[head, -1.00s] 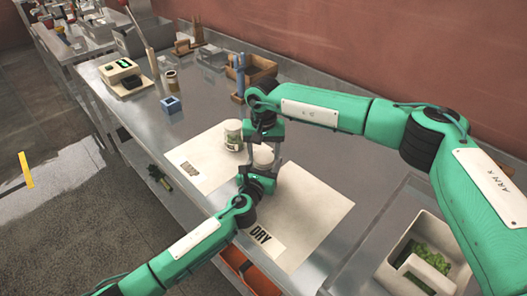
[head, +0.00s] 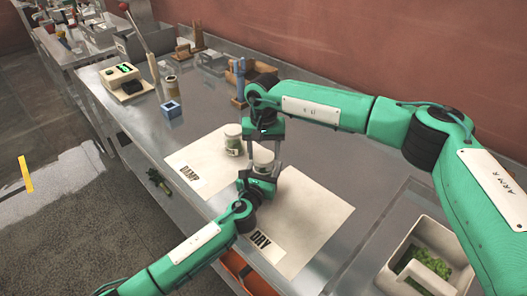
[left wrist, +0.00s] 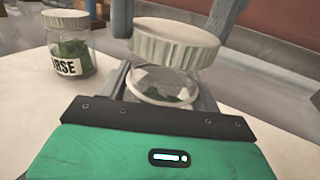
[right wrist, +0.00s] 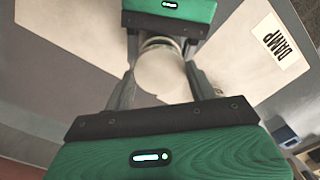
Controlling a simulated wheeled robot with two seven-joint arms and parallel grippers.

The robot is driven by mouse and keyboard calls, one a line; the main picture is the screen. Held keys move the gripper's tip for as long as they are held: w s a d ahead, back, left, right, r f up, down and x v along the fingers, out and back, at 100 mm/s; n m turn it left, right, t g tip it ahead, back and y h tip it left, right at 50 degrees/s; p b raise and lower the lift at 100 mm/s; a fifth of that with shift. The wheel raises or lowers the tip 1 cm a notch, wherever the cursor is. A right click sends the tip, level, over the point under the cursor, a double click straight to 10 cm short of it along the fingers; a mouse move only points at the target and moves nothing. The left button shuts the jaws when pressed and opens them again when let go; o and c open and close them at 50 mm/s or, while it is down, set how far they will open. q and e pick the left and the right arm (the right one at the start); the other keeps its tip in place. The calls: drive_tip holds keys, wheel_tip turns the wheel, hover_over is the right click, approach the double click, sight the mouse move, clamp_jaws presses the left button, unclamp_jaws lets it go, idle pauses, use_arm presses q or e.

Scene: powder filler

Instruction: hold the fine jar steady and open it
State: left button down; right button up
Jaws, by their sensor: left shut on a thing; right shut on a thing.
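I cannot tell whether the lid still touches the jar. The jar's label is hidden.
A second jar (head: 233,140) with green contents and a label ending "RSE" (left wrist: 67,67) stands close by on the mat. "DAMP" (head: 189,174) and "DRY" (head: 261,240) labels mark the mat.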

sight(264, 156)
drive_tip(key=shift+r, duration=2)
use_arm(q)
drive_tip(key=shift+c, duration=1.2)
unclamp_jaws()
